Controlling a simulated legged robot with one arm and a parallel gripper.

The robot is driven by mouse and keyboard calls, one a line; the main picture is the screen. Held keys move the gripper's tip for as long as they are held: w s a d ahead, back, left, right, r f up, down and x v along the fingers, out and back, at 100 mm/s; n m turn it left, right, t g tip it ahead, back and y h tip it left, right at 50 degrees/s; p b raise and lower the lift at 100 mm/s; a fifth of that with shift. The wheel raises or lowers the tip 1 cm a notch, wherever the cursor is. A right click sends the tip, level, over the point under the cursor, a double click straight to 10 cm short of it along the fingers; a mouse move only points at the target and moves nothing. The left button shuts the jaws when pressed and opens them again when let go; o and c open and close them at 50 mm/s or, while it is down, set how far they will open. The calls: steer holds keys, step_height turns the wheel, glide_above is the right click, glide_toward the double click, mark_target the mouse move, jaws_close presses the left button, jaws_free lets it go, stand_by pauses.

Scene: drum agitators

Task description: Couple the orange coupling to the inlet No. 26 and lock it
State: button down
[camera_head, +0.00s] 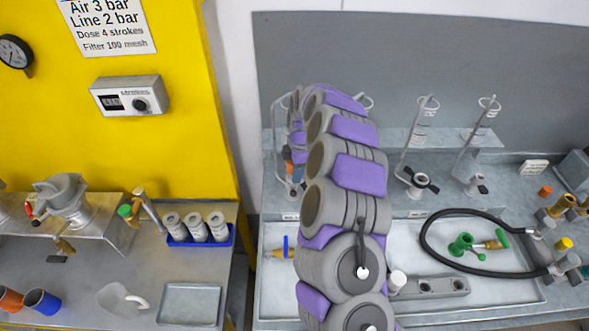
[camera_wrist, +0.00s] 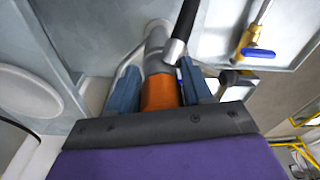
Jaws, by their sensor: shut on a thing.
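The orange coupling (camera_wrist: 160,94) is between the two blue fingers of my gripper (camera_wrist: 159,84) in the wrist view. The fingers are shut on its sides. A grey cylindrical fitting (camera_wrist: 157,55) lies in line beyond the coupling; whether the two are joined or locked cannot be told. A black hose or rod with a silver end (camera_wrist: 174,51) passes beside the fitting. In the head view a small bit of orange (camera_head: 288,153) shows left of my arm, which hides most of my gripper. No number 26 is readable, so I cannot tell which inlet this is.
A yellow valve with a blue handle (camera_wrist: 250,45) is close by on the right. In the head view, a black hose (camera_head: 428,225) and a green valve (camera_head: 462,243) lie in the metal tray. Two wire stands (camera_head: 422,125) (camera_head: 485,125) with fittings rise at the back.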

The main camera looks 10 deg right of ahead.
steer(key=shift+f, duration=0.4)
stand_by(0.4)
steer(key=shift+c, duration=2)
jaws_free()
steer(key=shift+c, duration=0.8)
steer(key=shift+r+p, duration=0.85)
steer(key=shift+r, duration=4.2)
